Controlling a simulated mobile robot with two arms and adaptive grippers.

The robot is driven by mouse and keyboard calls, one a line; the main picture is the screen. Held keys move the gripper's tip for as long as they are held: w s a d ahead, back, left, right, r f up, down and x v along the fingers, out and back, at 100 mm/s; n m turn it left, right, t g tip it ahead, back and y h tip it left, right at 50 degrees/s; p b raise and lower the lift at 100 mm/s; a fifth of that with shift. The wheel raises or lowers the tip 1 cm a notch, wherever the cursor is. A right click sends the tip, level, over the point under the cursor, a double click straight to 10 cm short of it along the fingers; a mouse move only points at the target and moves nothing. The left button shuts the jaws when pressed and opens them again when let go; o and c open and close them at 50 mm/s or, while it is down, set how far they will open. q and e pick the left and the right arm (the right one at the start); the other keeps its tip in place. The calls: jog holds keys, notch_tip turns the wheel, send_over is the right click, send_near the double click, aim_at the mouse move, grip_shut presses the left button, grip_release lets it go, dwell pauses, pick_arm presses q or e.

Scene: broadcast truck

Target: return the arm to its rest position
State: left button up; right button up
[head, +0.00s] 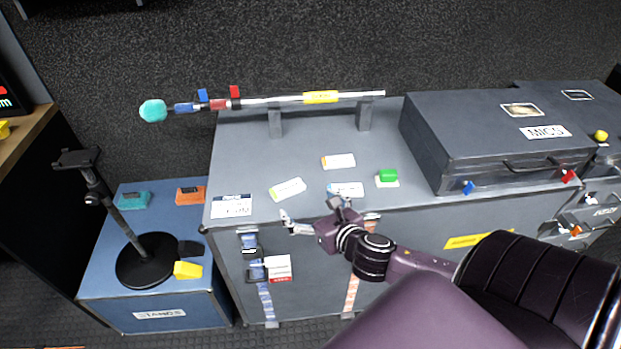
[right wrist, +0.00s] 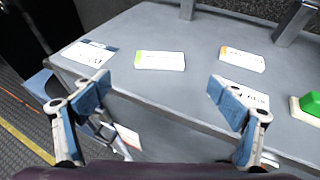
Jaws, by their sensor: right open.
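My right arm comes in from the lower right of the head view. Its gripper (head: 312,214) is over the front edge of the grey case top (head: 300,140). In the right wrist view the right gripper (right wrist: 160,100) is open, its two fingers wide apart with nothing between them but the case top and its edge. White boxes lie beyond the fingers: one with a green end (head: 288,188) and one with an orange end (head: 338,161). A third white box (head: 345,189) lies close to the gripper. My left gripper is not in view.
A green block (head: 388,176) sits right of the boxes. A dark case (head: 490,130) stands at the right. A boom pole (head: 320,97) rests on supports along the back. A blue case (head: 110,275) at left carries a black stand (head: 148,258) and a yellow block (head: 188,270).

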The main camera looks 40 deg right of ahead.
jog(key=shift+s+r, duration=0.25)
jog(key=shift+s, duration=0.25)
jog(key=shift+a, duration=0.1)
